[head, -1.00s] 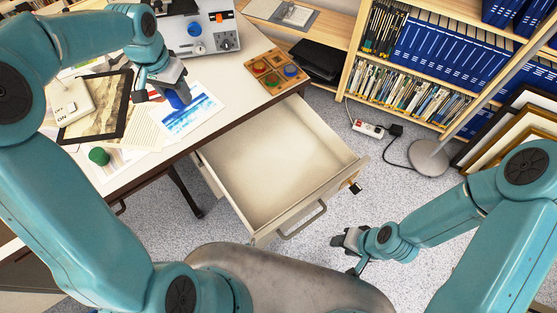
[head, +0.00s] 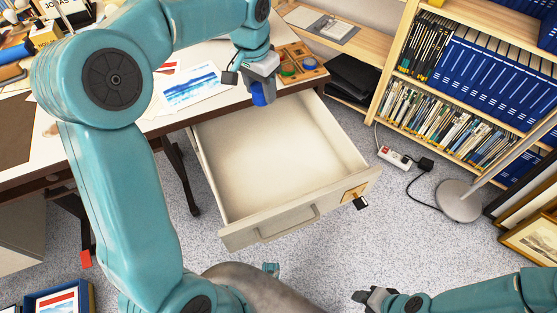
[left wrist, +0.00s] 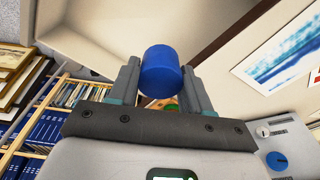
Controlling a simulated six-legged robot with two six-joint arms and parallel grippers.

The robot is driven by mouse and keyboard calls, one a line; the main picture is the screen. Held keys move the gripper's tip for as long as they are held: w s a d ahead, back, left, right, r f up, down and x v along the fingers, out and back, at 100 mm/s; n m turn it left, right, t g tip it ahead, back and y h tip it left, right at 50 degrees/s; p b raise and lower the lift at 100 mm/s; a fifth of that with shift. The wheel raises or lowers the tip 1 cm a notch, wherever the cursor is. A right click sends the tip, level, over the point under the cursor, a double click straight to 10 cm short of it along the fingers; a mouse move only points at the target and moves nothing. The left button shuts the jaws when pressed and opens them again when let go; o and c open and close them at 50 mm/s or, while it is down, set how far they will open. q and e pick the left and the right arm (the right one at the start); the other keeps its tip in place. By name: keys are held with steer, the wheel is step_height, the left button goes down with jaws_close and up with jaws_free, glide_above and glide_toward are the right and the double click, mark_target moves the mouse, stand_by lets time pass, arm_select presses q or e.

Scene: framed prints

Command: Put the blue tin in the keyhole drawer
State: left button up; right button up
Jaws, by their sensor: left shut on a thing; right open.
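The blue tin (head: 257,96) is held in my left gripper (head: 262,86), near the table's front edge at the back of the open drawer. In the left wrist view the blue tin (left wrist: 161,72) sits between the two fingers of my left gripper (left wrist: 160,88). The drawer (head: 285,160) is pulled far out and its visible floor is empty. A tan plate (head: 354,193) with a dark key-like piece is on its front, right of the handle (head: 287,225). My right gripper (head: 372,297) is open and empty over the carpet at the lower right.
A wooden tray (head: 298,62) with coloured round pieces lies on the table behind my left gripper. A blue print (head: 190,88) lies to its left. A bookshelf (head: 470,80), a power strip (head: 394,157) and a lamp base (head: 459,200) stand right of the drawer.

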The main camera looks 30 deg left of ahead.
mark_target(273, 157)
arm_select(q)
steer(key=f, duration=0.1)
steer(key=d+f+b, duration=0.1)
steer(key=b, duration=0.1)
steer(key=shift+w+d+f, duration=0.2)
steer(key=shift+w+f, duration=0.15)
steer(key=shift+f, duration=0.05)
steer(key=shift+s+d+f+b, duration=0.1)
steer(key=shift+d+f+b, duration=0.15)
steer(key=shift+f+b, duration=0.6)
step_height(273, 157, down, 20)
steer(key=b, duration=0.6)
steer(key=shift+d+r, duration=0.1)
steer(key=shift+r, duration=0.15)
arm_select(e)
step_height(273, 157, down, 11)
steer(key=shift+f, duration=0.15)
steer(key=shift+d, duration=0.1)
arm_select(q)
steer(key=shift+f+b, duration=0.15)
steer(key=shift+b, duration=0.2)
steer(key=o, duration=1.1)
arm_select(e)
steer(key=shift+f, duration=0.1)
